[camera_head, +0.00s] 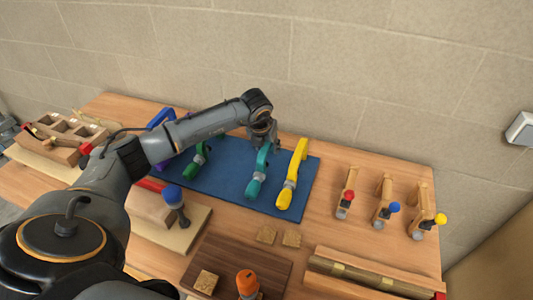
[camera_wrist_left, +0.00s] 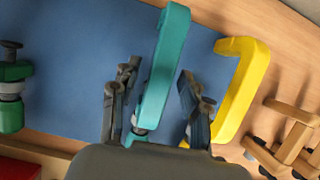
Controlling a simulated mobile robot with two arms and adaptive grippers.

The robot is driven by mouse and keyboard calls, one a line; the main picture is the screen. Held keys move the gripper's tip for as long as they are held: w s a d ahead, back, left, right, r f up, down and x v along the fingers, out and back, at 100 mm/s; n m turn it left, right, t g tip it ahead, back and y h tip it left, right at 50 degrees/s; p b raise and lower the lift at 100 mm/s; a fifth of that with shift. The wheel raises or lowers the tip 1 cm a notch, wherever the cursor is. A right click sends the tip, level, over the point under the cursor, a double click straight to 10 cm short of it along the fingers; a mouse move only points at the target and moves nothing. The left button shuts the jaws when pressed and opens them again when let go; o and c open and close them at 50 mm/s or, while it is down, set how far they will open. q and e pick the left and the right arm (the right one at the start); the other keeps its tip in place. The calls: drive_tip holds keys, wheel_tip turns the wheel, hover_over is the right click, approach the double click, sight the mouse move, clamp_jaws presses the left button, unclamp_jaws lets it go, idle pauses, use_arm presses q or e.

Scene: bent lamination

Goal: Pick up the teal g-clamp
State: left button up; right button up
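The teal g-clamp (camera_head: 258,174) lies on the blue mat (camera_head: 222,181), between a green clamp (camera_head: 196,161) and a yellow clamp (camera_head: 292,176). My left gripper (camera_head: 264,137) is above the far end of the teal clamp. In the left wrist view my left gripper (camera_wrist_left: 155,90) is open, with one finger on each side of the teal clamp (camera_wrist_left: 165,65). Gaps show between the fingers and the clamp. The yellow clamp (camera_wrist_left: 240,85) lies just outside the right-hand finger. My right gripper is in neither view.
A purple-blue clamp (camera_head: 161,118) lies at the mat's left. Wooden clamps with red, blue and yellow knobs (camera_head: 384,213) stand at the right. A dark board (camera_head: 225,258) with an orange-topped tool (camera_head: 248,283) is in front. The wall rises behind the table.

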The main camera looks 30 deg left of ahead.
use_arm(q)
drive_tip(key=shift+r, duration=0.1)
clamp_jaws()
drive_tip(key=shift+w, duration=0.1)
